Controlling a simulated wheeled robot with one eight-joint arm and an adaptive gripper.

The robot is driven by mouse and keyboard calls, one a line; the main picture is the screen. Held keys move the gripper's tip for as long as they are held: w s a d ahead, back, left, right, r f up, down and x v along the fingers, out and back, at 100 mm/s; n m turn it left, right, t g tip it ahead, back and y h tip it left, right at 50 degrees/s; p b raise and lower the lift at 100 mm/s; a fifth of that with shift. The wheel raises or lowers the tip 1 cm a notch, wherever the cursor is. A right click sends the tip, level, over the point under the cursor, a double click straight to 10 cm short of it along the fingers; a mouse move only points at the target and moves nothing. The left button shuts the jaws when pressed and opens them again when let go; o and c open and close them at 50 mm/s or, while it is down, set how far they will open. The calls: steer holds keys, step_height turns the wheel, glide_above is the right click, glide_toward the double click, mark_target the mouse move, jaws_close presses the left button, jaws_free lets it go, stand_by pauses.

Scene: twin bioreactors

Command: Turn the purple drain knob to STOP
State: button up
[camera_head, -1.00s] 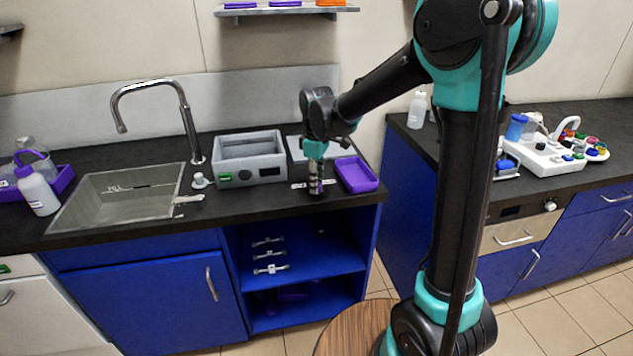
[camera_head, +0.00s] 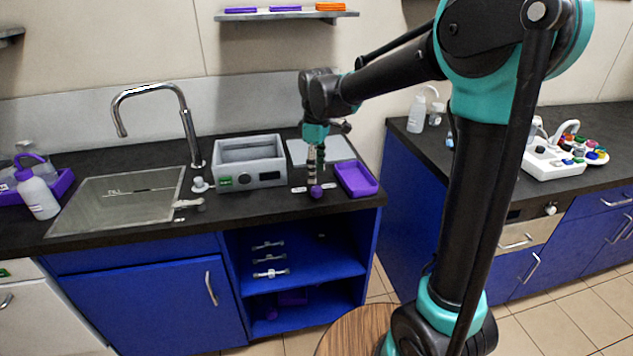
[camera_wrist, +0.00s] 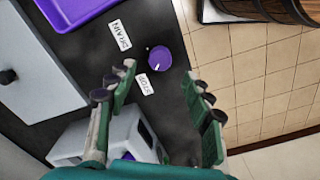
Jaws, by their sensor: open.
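The purple drain knob (camera_wrist: 159,58) sits on the dark counter, with a white mark on its side toward the STOP label (camera_wrist: 145,84). The DRAIN label (camera_wrist: 119,34) lies on the other side, up and left. In the head view the purple knob (camera_head: 316,191) stands clear near the counter's front edge, just below my gripper (camera_head: 316,174). In the wrist view my gripper (camera_wrist: 160,98) is open with nothing between its green fingers. The fingertips are apart from the knob.
A purple tray (camera_head: 357,181) lies right of the knob, and a grey box (camera_head: 284,177) stands to its left. The sink (camera_head: 98,178) with its tall faucet (camera_head: 186,125) is further left. A shelf (camera_head: 287,17) hangs above.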

mark_target(317, 188)
step_height(317, 188, up, 6)
steer(key=shift+r, duration=0.1)
stand_by(0.4)
